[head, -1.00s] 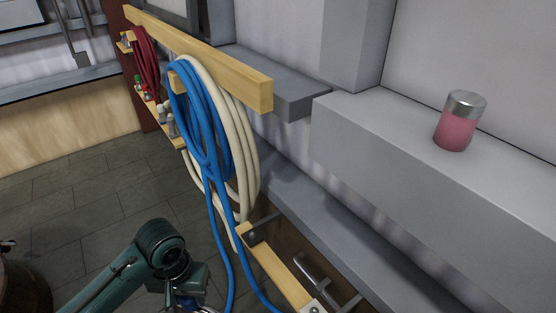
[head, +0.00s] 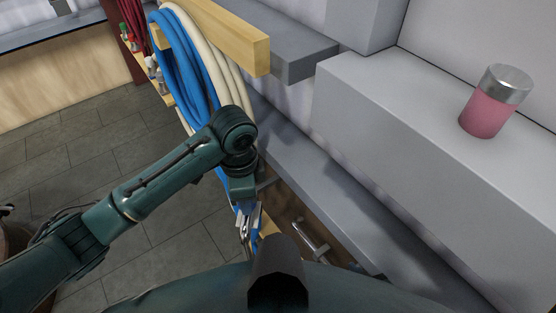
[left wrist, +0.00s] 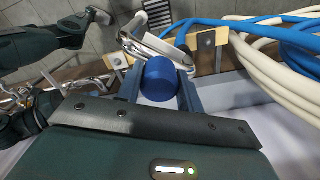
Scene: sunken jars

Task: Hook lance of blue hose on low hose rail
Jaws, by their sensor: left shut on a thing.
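My left gripper (head: 247,222) points down near the low hose rail (head: 269,226), which is mostly hidden behind it. In the left wrist view, the gripper (left wrist: 158,95) is shut on a round blue piece seen end-on, which I take as the lance (left wrist: 160,78). Pale bent metal shows just beyond it. Wooden rail pieces (left wrist: 207,52) show close by. The blue hose (head: 185,75) hangs in loops on the upper wooden rail (head: 225,35). Teal arm parts show at the left of the wrist view, but I cannot make out my right gripper's fingers clearly.
Cream hose (head: 208,60) hangs beside the blue loops. A metal bar (head: 311,237) is on the brown board right of the low rail. A grey ledge (head: 400,120) bears a pink jar (head: 493,103). Tiled floor (head: 130,130) lies open at the left.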

